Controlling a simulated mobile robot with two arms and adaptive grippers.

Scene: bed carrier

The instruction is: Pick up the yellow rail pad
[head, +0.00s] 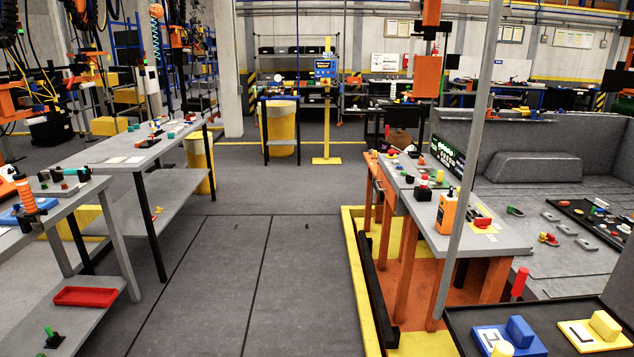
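At the bottom right corner, a yellow pad (593,337) with a raised yellow block and a pale label lies on a dark tray-like surface (470,318). It looks like the yellow rail pad, though I cannot be sure. The frame's right edge lies close to it. A similar blue pad (508,339) with a blue block is to its left, apart from it. Neither of my grippers is in view, and nothing touches the yellow pad.
A grey table (510,240) with orange legs stands behind the dark surface, carrying an orange device (447,212) and small parts. A thin grey pole (468,165) rises in front of it. Grey benches (125,155) line the left. The floor (225,275) between is clear.

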